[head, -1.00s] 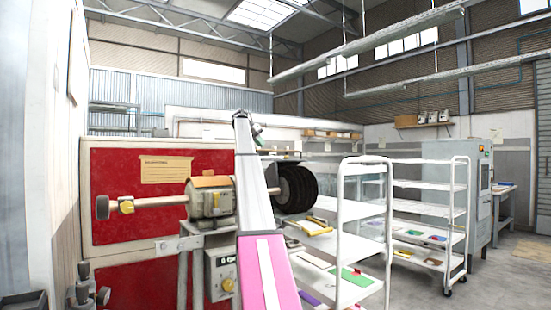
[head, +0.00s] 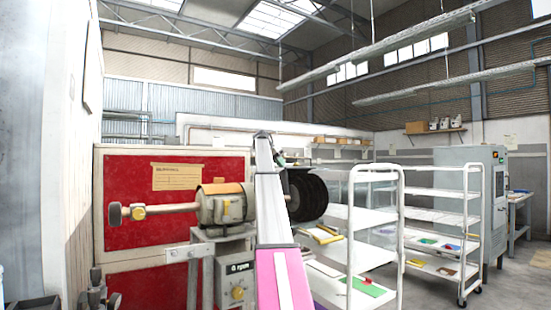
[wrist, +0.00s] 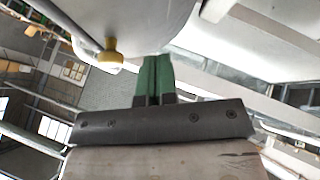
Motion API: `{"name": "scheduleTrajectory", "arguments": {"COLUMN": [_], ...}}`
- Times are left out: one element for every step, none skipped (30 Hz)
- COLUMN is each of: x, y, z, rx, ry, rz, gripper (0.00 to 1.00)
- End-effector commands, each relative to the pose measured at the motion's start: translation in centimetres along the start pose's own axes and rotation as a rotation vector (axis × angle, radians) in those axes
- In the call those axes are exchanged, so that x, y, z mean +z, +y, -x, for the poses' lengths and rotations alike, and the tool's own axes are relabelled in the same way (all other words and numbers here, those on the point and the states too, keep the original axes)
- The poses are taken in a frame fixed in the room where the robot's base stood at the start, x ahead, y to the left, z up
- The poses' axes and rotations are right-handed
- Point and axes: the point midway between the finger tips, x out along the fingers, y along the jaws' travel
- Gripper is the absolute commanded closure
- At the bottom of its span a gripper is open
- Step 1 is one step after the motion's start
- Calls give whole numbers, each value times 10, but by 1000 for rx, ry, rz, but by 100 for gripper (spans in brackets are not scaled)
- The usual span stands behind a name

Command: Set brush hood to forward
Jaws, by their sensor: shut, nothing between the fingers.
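The buffing machine (head: 225,205) stands left of centre, with a grey motor body and a long spindle to the left. Its black brush wheel (head: 308,195) is at the right end, partly behind my white and pink arm. I cannot make out a separate hood or its setting in the head view. In the wrist view a large pale rounded surface (wrist: 150,18), possibly the hood, fills the top, with a yellow knob (wrist: 110,52) at its left edge. My gripper (wrist: 153,62) has green fingers, shut and empty, with tips close below that surface. I cannot tell whether they touch.
A red panel (head: 130,215) stands behind the machine. A control box with a yellow knob (head: 237,293) is below the motor. White shelf trolleys (head: 402,220) with coloured pieces stand close on the right. A grey cabinet (head: 470,190) is further back, with open floor at far right.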

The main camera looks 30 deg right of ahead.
Motion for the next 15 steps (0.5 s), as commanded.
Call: {"name": "scheduleTrajectory", "arguments": {"x": [1, 2, 0, 0, -1, -1, -2, -2, -3, -3, -4, -4, -4, -4, -4], "y": [1, 1, 10, 15, 19, 24, 28, 30, 33, 35, 36, 37, 37, 38, 38], "z": [-11, -16, -17, -18, -20, -22, -23, -24, -25, -25, -25, -26, -26, -26, -26], "rx": [1, 0, -1, -1, -1, -1, -1, -1, -1, -1, -1, -2, -2, -2, -2], "ry": [-1, -1, 1, 1, 1, 0, 0, 0, 0, 0, 1, 1, 1, 1, 1], "rz": [0, 0, -2, -2, -2, -2, -2, -1, -1, 0, 0, 1, 1, 1, 1], "gripper": [100, 100, 100, 100, 100, 100, 100, 100, 100, 100, 100, 100, 100, 100, 100]}}
